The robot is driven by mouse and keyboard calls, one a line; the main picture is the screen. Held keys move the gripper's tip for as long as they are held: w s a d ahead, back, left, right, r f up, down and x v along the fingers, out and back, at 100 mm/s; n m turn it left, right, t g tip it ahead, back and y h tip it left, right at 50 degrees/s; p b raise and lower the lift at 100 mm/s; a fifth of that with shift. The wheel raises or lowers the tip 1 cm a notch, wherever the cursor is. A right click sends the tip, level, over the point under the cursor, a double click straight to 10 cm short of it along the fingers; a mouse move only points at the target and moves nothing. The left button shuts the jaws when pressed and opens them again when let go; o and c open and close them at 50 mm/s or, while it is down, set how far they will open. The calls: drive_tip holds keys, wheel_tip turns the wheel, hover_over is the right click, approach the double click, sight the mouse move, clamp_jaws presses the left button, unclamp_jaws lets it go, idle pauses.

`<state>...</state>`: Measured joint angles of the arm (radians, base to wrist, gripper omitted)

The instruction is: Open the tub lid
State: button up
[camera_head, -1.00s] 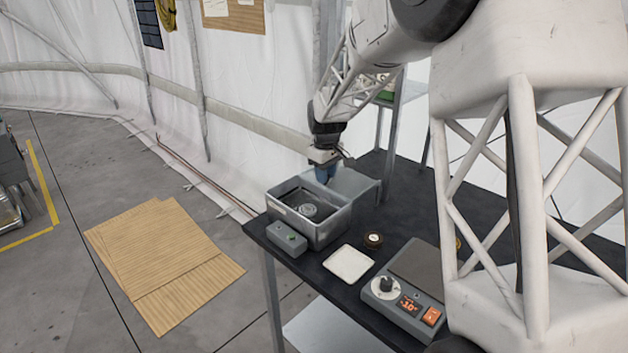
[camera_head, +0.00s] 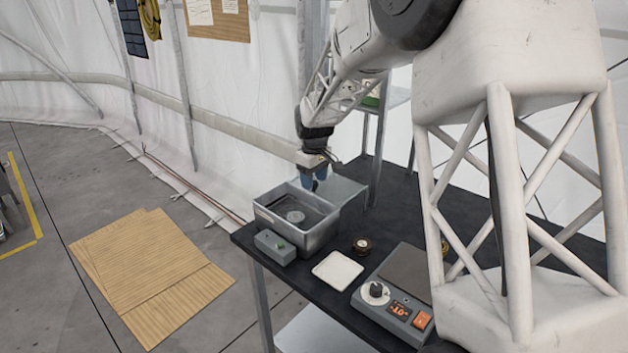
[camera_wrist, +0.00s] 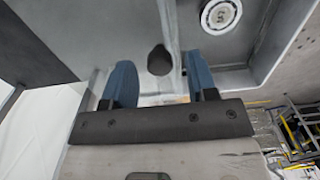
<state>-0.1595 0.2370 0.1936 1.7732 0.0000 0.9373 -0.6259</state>
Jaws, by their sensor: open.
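The grey tub (camera_head: 313,237) stands open at the table's far left end, with a round disc (camera_head: 295,216) inside. The disc also shows in the wrist view (camera_wrist: 220,15). A flat grey panel, apparently the lid (camera_head: 345,193), extends from the tub's far right side, swung away from the opening. In the wrist view the lid (camera_wrist: 95,35) fills the upper left, and a dark rounded knob (camera_wrist: 160,61) shows beyond and between the fingertips. My gripper (camera_head: 314,180) is over the lid near the tub's edge. Its blue fingers (camera_wrist: 160,82) are apart with nothing held; contact cannot be told.
A shelf post (camera_head: 378,155) rises close behind the lid.

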drive_tip(key=shift+r, duration=3.6)
drive_tip(key=shift+s+r, duration=0.1)
drive_tip(key=shift+s+d+r, duration=0.15)
drive_tip(key=shift+s, duration=0.05)
drive_tip(key=s+d+r+m+t, duration=0.15)
drive_tip(key=s+d+r, duration=0.25)
drive_tip(key=s, duration=0.8)
drive_tip(key=s+d+r+m, duration=0.3)
drive_tip(key=s+d+r, duration=0.1)
drive_tip(key=s, duration=0.7)
drive_tip(key=s+d+f+m, duration=0.2)
drive_tip(key=s, duration=1)
drive_tip(key=s+d+f+m+t, duration=0.1)
drive_tip(key=s+d+f+m, duration=0.1)
drive_tip(key=s, duration=1.1)
drive_tip(key=shift+s+d+f+m, duration=0.3)
drive_tip(key=shift+d+f+m, duration=0.1)
drive_tip(key=shift+f, duration=0.1)
